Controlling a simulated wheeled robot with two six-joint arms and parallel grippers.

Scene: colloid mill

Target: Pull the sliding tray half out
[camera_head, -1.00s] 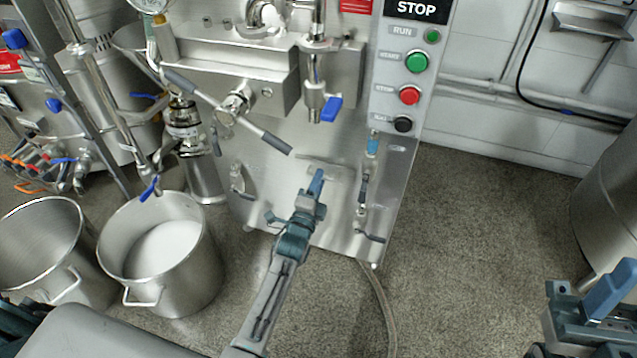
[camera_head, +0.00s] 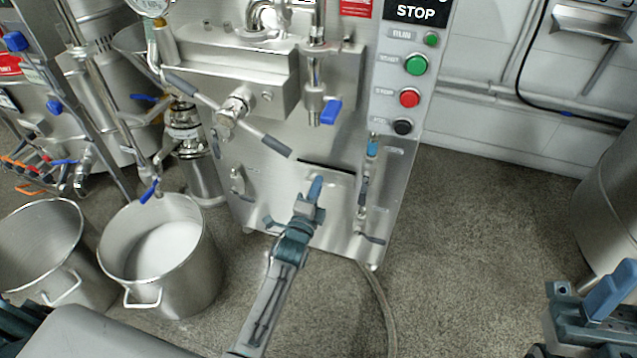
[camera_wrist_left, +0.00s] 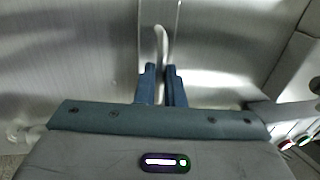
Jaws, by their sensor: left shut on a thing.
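The sliding tray (camera_head: 340,187) is a flat steel front low on the mill's cabinet. A dark gap shows along its top edge, so it stands slightly out from the cabinet face. My left gripper (camera_head: 315,188) is at the tray's front, its blue fingers close together. In the left wrist view the fingers (camera_wrist_left: 162,86) are shut on the tray's thin curved handle (camera_wrist_left: 161,45), which rises between them. The head view hides the handle behind the gripper. My right gripper (camera_head: 603,300) is at the lower right, away from the tray; only part shows, and its opening cannot be told.
A lever with grey grips (camera_head: 228,112) and a blue-handled valve (camera_head: 331,110) are above the tray. Small valves flank it. A steel pot with white contents (camera_head: 200,262) stands left of my left arm. A hose (camera_head: 378,300) lies on the floor; floor to the right is clear.

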